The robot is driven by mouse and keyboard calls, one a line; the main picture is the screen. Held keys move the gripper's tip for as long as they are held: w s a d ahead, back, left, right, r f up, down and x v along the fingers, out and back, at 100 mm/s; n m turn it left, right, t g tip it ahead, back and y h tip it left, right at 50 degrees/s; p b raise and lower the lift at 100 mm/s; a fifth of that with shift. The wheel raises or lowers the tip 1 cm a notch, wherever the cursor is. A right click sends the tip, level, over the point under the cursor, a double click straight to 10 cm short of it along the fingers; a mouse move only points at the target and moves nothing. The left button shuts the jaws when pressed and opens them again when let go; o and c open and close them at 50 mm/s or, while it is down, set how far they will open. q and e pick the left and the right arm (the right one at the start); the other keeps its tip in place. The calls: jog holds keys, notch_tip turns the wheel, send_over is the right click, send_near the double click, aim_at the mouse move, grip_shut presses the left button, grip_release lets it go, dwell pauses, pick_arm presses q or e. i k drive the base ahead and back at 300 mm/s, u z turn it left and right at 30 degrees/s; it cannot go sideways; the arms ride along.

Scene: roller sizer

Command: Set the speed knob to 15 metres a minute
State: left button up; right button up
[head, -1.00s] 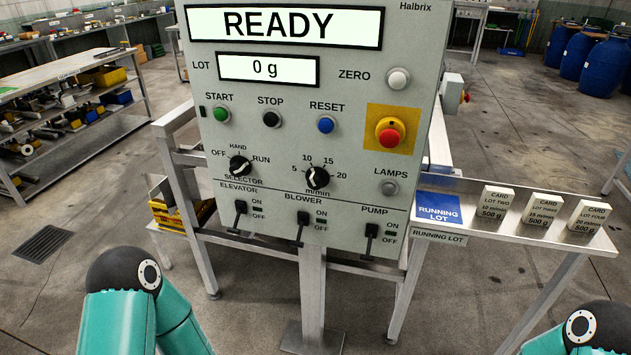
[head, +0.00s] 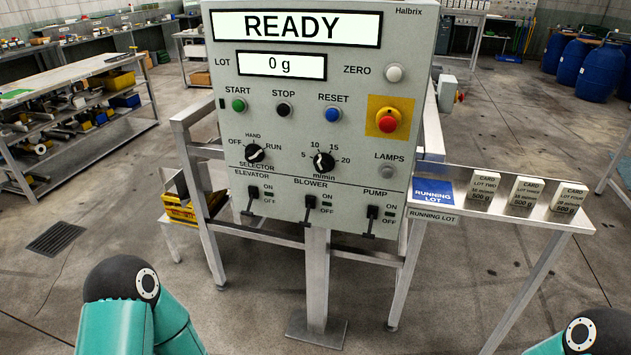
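The speed knob (head: 323,162) is a black dial with a white mark on the lower middle of the grey control panel (head: 225,120), in the head view. Its scale reads 5, 10, 15 and 20, with "m/min" beneath. The mark is too small for me to read its setting surely. The upper display (head: 296,27) reads READY and the lot display (head: 282,65) reads 0 g. Nothing touches the knob. Neither gripper is in view; only teal links of my arms show at the bottom left and bottom right corners.
The selector knob (head: 255,153) sits left of the speed knob, and three switches are below. A red emergency stop (head: 388,122) is at the upper right. A metal shelf (head: 540,212) with a blue running-lot plate (head: 433,192) and three cards juts out right. Floor before the panel is clear.

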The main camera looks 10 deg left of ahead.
aim_at(323, 163)
jog(key=u, duration=0.75)
jog(key=k, duration=0.15)
jog(key=z, duration=0.9)
jog(key=i, duration=0.15)
jog(key=u, duration=2.8)
jog(key=i, duration=0.85)
jog(key=z, duration=2)
jog(key=i, duration=0.45)
jog(key=u, duration=0.25)
